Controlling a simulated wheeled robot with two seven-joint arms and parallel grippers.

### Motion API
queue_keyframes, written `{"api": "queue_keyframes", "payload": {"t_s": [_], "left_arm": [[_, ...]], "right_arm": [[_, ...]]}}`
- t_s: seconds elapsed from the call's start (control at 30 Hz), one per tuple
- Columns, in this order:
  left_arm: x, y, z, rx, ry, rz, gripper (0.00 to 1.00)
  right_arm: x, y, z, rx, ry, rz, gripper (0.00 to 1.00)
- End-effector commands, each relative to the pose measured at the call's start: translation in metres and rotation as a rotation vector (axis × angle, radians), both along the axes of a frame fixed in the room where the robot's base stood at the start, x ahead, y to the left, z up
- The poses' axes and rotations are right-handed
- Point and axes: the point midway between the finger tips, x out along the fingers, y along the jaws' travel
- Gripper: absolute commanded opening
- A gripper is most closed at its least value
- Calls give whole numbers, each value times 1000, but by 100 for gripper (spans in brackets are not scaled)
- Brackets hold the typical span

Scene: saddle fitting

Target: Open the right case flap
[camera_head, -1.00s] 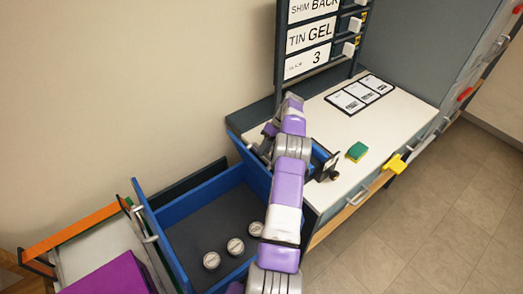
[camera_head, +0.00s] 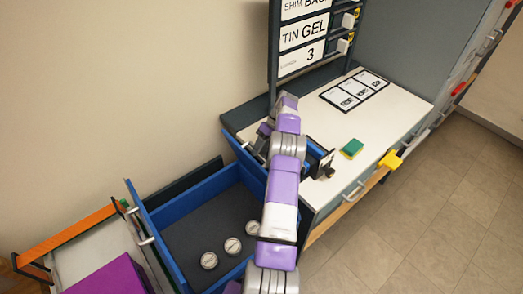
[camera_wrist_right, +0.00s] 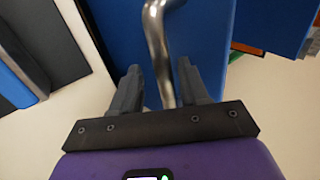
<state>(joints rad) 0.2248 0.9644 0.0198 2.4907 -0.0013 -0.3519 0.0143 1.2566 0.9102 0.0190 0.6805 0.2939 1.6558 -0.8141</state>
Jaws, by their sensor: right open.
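The blue case (camera_head: 190,195) stands at the lower middle of the head view, with a dark floor inside. Its right flap (camera_head: 252,172) is a blue panel standing raised on the right side, partly hidden by my right arm. In the right wrist view the blue panel (camera_wrist_right: 115,35) fills the upper middle, with a bent metal handle (camera_wrist_right: 160,50) on it. My right gripper (camera_wrist_right: 160,90) is open, with one finger on each side of the handle bar. In the head view the right gripper (camera_head: 262,138) is small and partly hidden at the flap's far end. My left gripper is not in view.
Three round silver gauges (camera_head: 232,246) lie in the case. The left flap (camera_head: 152,235) stands raised with a handle. A white counter (camera_head: 330,130) to the right holds a green sponge (camera_head: 352,148) and cards (camera_head: 355,90). A purple block (camera_head: 108,275) is at lower left.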

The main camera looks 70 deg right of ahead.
Motion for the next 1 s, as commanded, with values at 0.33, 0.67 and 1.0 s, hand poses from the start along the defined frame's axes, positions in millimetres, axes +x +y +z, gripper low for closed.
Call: {"api": "queue_keyframes", "payload": {"t_s": [0.33, 0.67, 1.0], "left_arm": [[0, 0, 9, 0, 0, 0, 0], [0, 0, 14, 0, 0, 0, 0], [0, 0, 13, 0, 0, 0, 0]], "right_arm": [[0, 0, 66, -4, -1, 1, 44], [0, 0, 93, -1, 1, 1, 44], [0, 0, 93, 0, 2, 0, 44]]}}
